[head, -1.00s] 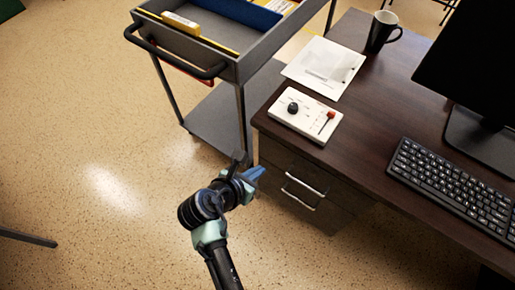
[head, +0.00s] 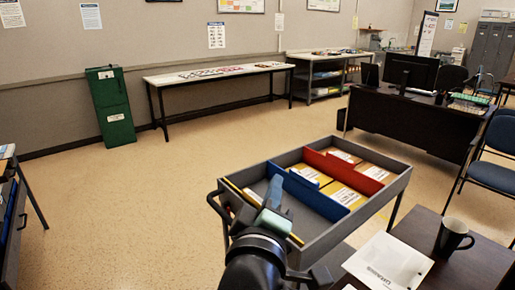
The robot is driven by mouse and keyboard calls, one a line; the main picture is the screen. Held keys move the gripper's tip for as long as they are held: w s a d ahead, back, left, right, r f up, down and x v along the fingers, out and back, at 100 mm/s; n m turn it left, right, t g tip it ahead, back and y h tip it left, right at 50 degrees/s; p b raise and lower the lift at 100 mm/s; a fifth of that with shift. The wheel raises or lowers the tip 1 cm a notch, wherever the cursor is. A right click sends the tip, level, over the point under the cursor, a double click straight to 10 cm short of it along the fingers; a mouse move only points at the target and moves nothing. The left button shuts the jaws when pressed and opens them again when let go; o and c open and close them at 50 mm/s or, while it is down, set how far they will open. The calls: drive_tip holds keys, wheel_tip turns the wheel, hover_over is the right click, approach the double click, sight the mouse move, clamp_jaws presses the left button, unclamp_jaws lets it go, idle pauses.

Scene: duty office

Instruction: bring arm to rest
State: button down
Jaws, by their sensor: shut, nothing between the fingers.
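My arm rises from the bottom middle of the head view, with a dark wrist joint and a pale teal section. My gripper (head: 275,186) shows at its end with blue-grey fingers. It is shut and empty, and it appears in front of the left part of the grey trolley's top tray (head: 318,252). I cannot tell how far it is from the trolley.
The trolley tray holds blue and red dividers (head: 376,174) and yellow packets. At right, a dark desk (head: 483,262) bears a black mug (head: 452,238) and papers (head: 388,262). A green cabinet (head: 110,105) and a long table (head: 215,75) stand along the wall. Floor at left is open.

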drive_tip(key=s+a+r+m+t+y+p, duration=0.1)
drive_tip(key=s+r+m+t, duration=0.2)
drive_tip(key=r, duration=0.7)
drive_tip(key=s+r+m+t+y+p, duration=0.1)
drive_tip(key=s+r+m+t, duration=0.2)
drive_tip(key=s+r, duration=0.4)
drive_tip(key=s+a+r+m+t+y+p, duration=0.1)
drive_tip(key=s+r+m+t, duration=0.3)
drive_tip(key=r, duration=1.1)
drive_tip(key=shift+s+a, duration=0.35)
drive_tip(key=shift+s, duration=0.6)
